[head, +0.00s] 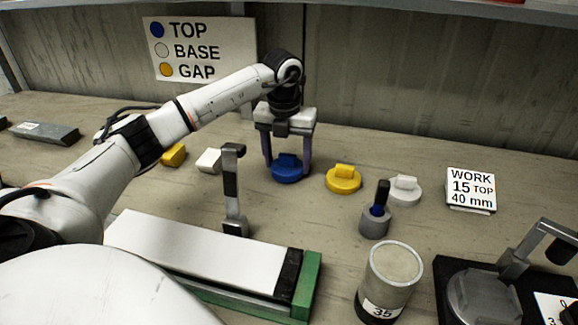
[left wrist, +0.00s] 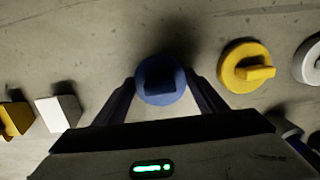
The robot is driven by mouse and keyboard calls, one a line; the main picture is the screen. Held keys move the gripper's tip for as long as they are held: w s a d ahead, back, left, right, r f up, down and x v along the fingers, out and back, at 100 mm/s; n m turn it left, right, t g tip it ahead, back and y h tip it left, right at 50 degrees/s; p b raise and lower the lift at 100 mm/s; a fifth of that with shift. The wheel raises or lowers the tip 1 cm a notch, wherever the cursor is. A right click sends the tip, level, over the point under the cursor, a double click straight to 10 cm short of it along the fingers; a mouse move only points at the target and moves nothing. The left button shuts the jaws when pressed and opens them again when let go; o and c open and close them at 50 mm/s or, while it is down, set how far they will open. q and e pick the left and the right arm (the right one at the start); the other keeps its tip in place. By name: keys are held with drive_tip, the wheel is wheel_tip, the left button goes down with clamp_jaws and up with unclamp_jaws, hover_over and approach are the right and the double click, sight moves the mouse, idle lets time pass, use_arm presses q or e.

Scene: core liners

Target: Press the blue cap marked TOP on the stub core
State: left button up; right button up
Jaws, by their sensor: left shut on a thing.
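The blue cap (head: 287,170) is a round disc with a raised grip on top, and it sits at table level in the middle of the bench. My left gripper (head: 287,167) points down over it, with its two fingers on either side of the raised grip, shut on it. In the left wrist view the blue cap (left wrist: 160,80) lies between the fingertips. My right gripper does not show.
A yellow cap (head: 343,183) and a white cap (head: 404,192) lie right of the blue cap. A grey holder (head: 374,224), a WORK sign (head: 470,188) and a black device (head: 480,298) stand right. A long white piece lies in a green cradle (head: 307,285); an upright post (head: 233,190) stands behind.

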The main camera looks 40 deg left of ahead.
sight(288, 154)
use_arm(q)
drive_tip(key=shift+r+p, duration=2.25)
drive_tip(key=shift+r, duration=0.45)
drive_tip(key=shift+f, duration=0.1)
